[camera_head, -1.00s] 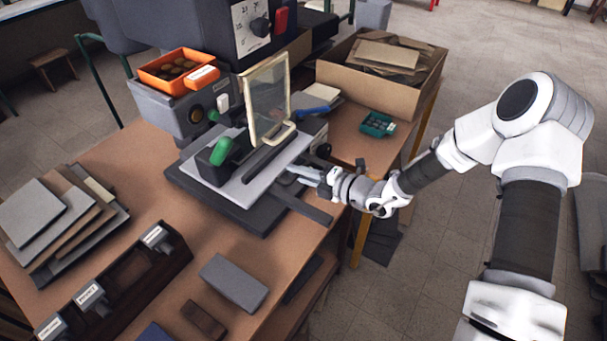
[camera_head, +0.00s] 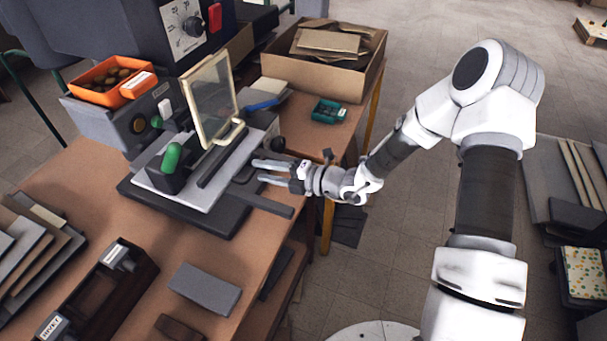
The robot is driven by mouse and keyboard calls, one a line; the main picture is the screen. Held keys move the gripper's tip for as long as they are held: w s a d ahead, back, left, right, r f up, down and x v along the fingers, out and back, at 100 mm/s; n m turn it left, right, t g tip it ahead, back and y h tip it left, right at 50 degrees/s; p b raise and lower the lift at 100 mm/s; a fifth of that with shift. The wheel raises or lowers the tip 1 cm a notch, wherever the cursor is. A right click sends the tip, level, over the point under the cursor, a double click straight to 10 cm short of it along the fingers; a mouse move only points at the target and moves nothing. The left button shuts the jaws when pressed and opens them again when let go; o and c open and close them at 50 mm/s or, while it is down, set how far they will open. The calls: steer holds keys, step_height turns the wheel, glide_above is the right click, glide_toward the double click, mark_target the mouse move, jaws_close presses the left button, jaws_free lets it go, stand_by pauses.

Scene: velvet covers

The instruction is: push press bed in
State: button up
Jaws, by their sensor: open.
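The press bed (camera_head: 222,174) is a light grey plate on a dark base with rails (camera_head: 263,202) that stick out toward the front right. A clear guard with a cream frame (camera_head: 211,98) stands upright over it, and a green-knobbed handle (camera_head: 172,156) rises at its left. The press body (camera_head: 185,28) is behind. My gripper (camera_head: 262,171) is open and empty, its two fingers pointing left at the bed's right front edge, above the rails. I cannot tell whether the fingertips touch the bed.
An orange bin (camera_head: 112,82) sits behind left. A cardboard box (camera_head: 325,58) and a small green tray (camera_head: 328,111) are at the back right. A grey block (camera_head: 205,288), a dark wooden rack (camera_head: 100,295) and stacked sheets (camera_head: 35,240) lie on the workbench (camera_head: 85,178).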

steer(key=p+v, duration=0.1)
steer(key=v, duration=1.3)
